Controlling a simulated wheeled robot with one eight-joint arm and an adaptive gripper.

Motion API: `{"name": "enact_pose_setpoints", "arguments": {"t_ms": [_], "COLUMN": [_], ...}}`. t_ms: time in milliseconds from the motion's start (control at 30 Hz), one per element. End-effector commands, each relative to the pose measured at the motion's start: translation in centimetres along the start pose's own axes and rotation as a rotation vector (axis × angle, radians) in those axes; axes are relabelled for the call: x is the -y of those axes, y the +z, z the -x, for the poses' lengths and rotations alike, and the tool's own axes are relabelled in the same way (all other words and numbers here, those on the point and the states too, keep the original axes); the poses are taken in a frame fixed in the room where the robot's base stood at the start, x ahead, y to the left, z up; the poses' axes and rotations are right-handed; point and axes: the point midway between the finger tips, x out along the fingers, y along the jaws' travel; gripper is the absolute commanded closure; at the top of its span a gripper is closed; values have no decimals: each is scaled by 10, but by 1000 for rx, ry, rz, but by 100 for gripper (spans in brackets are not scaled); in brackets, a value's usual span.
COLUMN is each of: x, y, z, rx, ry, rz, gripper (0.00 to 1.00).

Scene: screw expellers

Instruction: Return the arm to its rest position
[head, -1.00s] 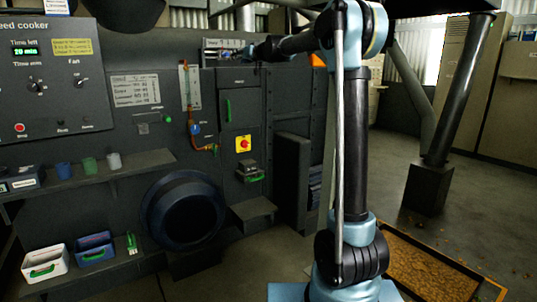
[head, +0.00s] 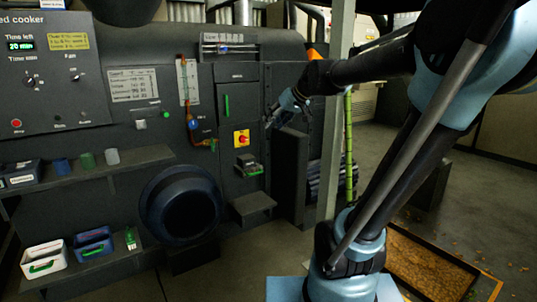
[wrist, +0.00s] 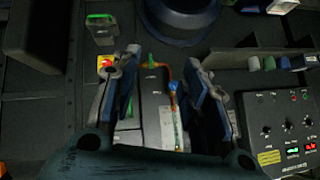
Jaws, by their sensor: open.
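My gripper (head: 281,112) is open and empty in front of the dark machine panel, right of the red and yellow switch (head: 241,139). My arm folds up to the right and back left to it. In the wrist view my gripper (wrist: 165,66) has its two fingers spread apart with nothing between them. The panel behind shows upside down there, with the orange pipe and blue valve (wrist: 173,88) seen between the fingers from a distance.
A grey upright post (head: 337,100) and a green pole (head: 349,150) stand close to my arm. A dark round drum (head: 181,207), a shelf with small cups (head: 87,160), and white (head: 44,259) and blue (head: 93,243) bins are at left. A tray of brown material (head: 430,270) lies at right.

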Motion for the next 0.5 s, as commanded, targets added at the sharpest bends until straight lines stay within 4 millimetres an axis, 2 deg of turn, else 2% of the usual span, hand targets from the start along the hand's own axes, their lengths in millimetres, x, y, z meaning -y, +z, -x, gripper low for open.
{"name": "enact_pose_setpoints", "arguments": {"t_ms": [33, 100, 500], "x": [-4, -11, -51], "y": [28, 67, 285], "z": [3, 7, 28], "rx": [34, 87, 368], "ry": [22, 55, 301], "rz": [-16, -40, -219], "gripper": [59, 59, 59]}}
